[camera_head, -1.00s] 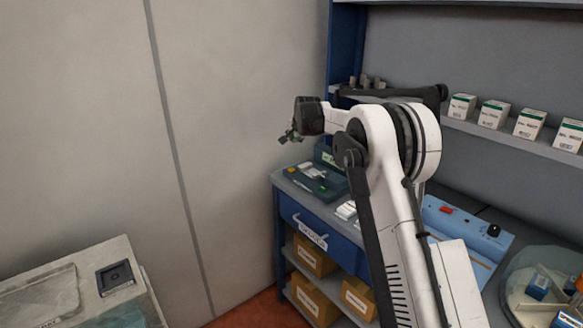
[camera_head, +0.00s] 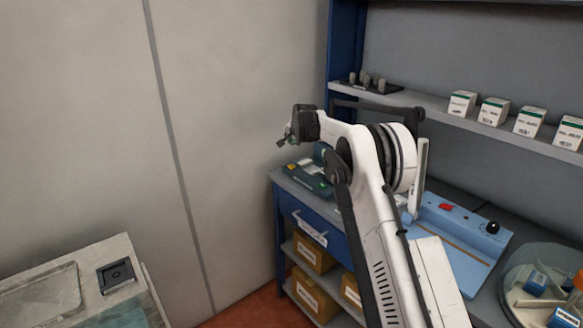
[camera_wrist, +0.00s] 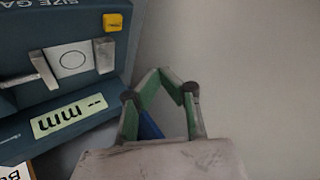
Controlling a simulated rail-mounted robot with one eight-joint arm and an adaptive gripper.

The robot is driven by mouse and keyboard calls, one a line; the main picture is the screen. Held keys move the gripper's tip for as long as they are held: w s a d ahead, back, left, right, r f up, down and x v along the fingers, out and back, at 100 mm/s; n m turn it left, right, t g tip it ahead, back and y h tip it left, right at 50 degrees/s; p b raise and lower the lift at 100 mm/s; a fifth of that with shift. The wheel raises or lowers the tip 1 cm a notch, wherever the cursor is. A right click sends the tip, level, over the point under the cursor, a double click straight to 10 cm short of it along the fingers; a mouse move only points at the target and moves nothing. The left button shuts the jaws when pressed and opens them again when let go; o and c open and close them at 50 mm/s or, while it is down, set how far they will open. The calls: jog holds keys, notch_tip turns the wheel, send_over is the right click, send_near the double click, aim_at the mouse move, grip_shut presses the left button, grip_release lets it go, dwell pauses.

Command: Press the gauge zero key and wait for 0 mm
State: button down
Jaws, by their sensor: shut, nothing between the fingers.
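The size gauge (camera_wrist: 40,80) is a dark teal device at the left of the wrist view. A yellow key (camera_wrist: 113,22) sits near its upper corner, and its display (camera_wrist: 68,115) reads "-- mm". A pale block with a circle (camera_wrist: 73,60) lies between its metal jaws. In the head view the gauge (camera_head: 314,184) sits on the bench's left end, with the yellow key (camera_head: 291,167) at its left. My gripper (camera_wrist: 161,74) is shut and empty, its tips to the right of the gauge and apart from the key. It also shows in the head view (camera_head: 284,142), above the gauge.
The blue bench drawer (camera_head: 310,228) is below the gauge, with cardboard boxes (camera_head: 308,290) beneath. A light blue machine (camera_head: 465,235) with a red switch stands to the right. A shelf (camera_head: 425,97) with white cartons is above. The plain wall (camera_head: 240,130) borders the bench's left end.

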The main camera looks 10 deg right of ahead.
jog(key=b, duration=0.3)
send_over(292, 166)
notch_tip(292, 166, down, 7)
jog(key=shift+f, duration=0.7)
dwell(0.9)
jog(key=shift+f+b, duration=0.4)
jog(key=shift+b, duration=0.1)
